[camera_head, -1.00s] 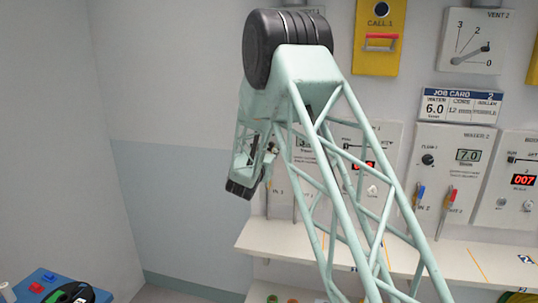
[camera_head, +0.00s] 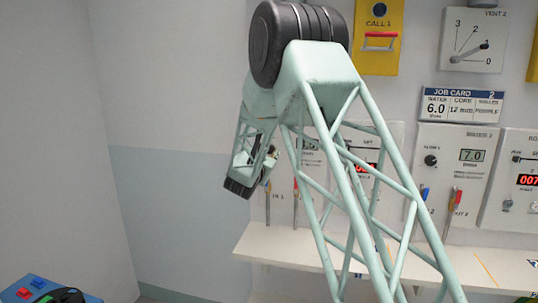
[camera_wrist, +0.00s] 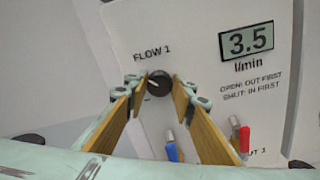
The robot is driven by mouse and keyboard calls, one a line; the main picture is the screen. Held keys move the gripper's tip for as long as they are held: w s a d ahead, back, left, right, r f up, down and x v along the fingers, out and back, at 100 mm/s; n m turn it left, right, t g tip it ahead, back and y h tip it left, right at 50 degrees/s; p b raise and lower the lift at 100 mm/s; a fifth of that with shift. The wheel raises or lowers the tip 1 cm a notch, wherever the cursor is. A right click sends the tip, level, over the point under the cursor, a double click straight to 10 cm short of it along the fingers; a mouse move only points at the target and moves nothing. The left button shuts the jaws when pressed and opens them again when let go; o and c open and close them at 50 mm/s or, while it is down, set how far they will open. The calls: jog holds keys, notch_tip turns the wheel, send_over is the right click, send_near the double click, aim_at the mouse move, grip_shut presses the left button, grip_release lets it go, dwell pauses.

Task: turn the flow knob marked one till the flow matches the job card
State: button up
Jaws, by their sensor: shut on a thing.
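The knob marked FLOW 1 (camera_wrist: 159,84) is a small black dial on a white panel. My gripper (camera_wrist: 158,88) has its wooden-faced fingers on either side of the knob and is shut on it. A pale mark shows on the knob face. The flow display (camera_wrist: 250,41) above right of the knob reads 3.5 l/min. In the head view my gripper (camera_head: 270,162) is at the left edge of that panel, mostly hidden behind my own wrist, and the knob is hidden. The job card for station one is not visible.
Below the knob are a blue-handled valve (camera_wrist: 171,151) and a red-handled valve (camera_wrist: 244,138), close to my fingers. A white shelf (camera_head: 285,243) runs under the panels. To the right, job card 2 (camera_head: 461,104) reads water 6.0 and the display (camera_head: 472,155) reads 7.0.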

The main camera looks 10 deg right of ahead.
dwell(0.4)
jog(key=o, duration=0.8)
jog(key=shift+o, duration=0.2)
jog(key=v, duration=1.2)
jog(key=shift+d+r, duration=0.1)
